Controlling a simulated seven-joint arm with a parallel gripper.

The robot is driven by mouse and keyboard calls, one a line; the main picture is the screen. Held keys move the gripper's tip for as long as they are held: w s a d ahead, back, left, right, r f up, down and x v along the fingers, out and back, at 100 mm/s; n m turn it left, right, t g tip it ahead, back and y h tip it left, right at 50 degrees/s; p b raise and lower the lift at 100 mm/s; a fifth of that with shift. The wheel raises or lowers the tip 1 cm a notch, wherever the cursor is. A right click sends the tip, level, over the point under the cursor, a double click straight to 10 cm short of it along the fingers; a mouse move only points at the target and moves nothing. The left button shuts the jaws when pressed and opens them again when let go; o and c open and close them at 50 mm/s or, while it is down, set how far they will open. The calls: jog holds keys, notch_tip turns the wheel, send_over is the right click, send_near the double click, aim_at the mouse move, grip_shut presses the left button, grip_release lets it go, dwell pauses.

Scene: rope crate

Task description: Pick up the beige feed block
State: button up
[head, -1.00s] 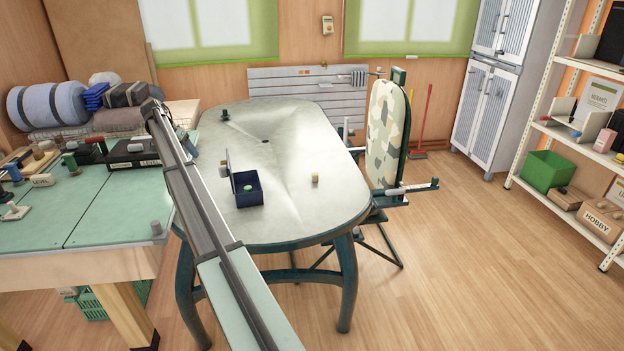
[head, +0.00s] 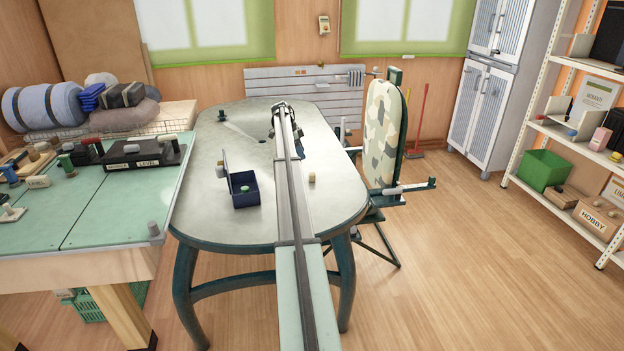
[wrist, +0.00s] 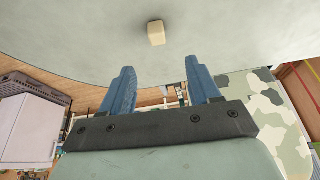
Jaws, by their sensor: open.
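The beige feed block (head: 312,178) is a small block standing on the grey oval table (head: 225,150), just right of my arm in the head view. In the wrist view the block (wrist: 156,33) is near the top centre, beyond the fingertips and roughly in line with the gap between them. My gripper (wrist: 160,64) shows two blue fingers set wide apart with nothing between them. It does not touch the block. In the head view my arm largely hides the gripper.
A dark blue open box (head: 245,190) with a small green item in it stands on the table, left of my arm. A small dark object (head: 222,116) stands at the far left of the table. A camouflage-patterned board (head: 385,130) rises beside the right edge.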

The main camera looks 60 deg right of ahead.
aim_at(312, 174)
jog(key=x, duration=0.8)
jog(key=shift+s+d+f, duration=0.1)
jog(key=shift+f, duration=0.1)
jog(key=shift+x, duration=2.65)
jog(key=shift+s, duration=0.15)
jog(key=shift+c, duration=0.3)
jog(key=c, duration=1)
jog(key=shift+r, duration=0.1)
notch_tip(312, 174, up, 10)
jog(key=shift+f, duration=0.1)
